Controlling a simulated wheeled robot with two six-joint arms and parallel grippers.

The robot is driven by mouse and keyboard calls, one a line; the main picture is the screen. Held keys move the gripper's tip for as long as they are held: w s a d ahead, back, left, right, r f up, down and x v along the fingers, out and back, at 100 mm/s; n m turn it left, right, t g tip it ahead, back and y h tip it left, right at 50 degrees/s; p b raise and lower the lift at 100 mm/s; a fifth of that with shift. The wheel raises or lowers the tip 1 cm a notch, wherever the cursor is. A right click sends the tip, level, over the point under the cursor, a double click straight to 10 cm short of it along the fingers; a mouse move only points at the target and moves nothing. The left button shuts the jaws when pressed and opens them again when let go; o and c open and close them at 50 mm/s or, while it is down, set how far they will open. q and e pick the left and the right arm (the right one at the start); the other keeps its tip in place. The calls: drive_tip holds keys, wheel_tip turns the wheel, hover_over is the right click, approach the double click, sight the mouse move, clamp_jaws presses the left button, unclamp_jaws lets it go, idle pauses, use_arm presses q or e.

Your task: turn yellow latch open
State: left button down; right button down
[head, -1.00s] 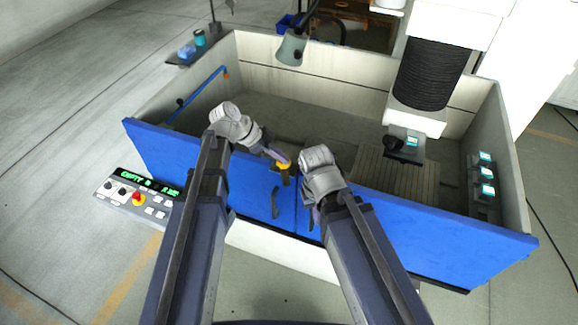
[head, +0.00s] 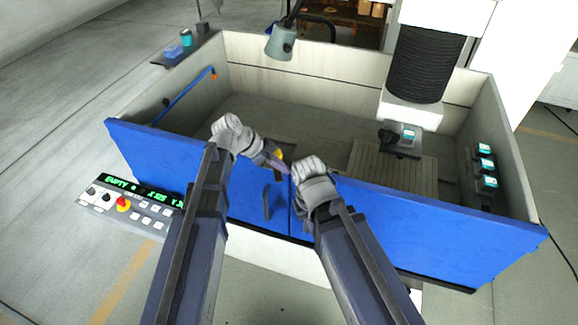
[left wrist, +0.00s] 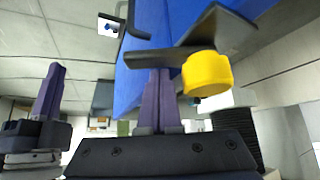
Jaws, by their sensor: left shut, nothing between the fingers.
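The yellow latch knob (head: 280,154) sits at the top edge of the blue doors, near their seam, partly hidden by my left gripper in the head view. The left wrist view shows the round yellow knob (left wrist: 208,75) with its dark lever (left wrist: 150,58) reaching left. My left gripper (head: 285,168) is shut and empty beside the latch. In the left wrist view its purple fingers (left wrist: 159,78) end at the lever; I cannot tell whether they touch it. My right gripper's fingers are hidden in the head view, but part of that gripper (left wrist: 50,85) shows at left in the left wrist view.
The blue doors (head: 400,232) front an open pale tank, with a dark handle (head: 267,202) below the latch. A control panel (head: 130,208) stands at the left. A lamp (head: 281,42) hangs behind, and a black bellows column (head: 427,68) stands at right.

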sight(278, 172)
use_arm(q)
drive_tip(key=shift+s+a, duration=0.1)
drive_tip(key=shift+a, duration=0.15)
drive_tip(key=shift+a+m+g, duration=0.3)
drive_tip(key=shift+m+g, duration=0.1)
drive_tip(key=shift+m, duration=0.3)
drive_tip(key=shift+s, duration=0.1)
drive_tip(key=shift+s+a, duration=0.1)
drive_tip(key=shift+a, duration=0.85)
idle(0.3)
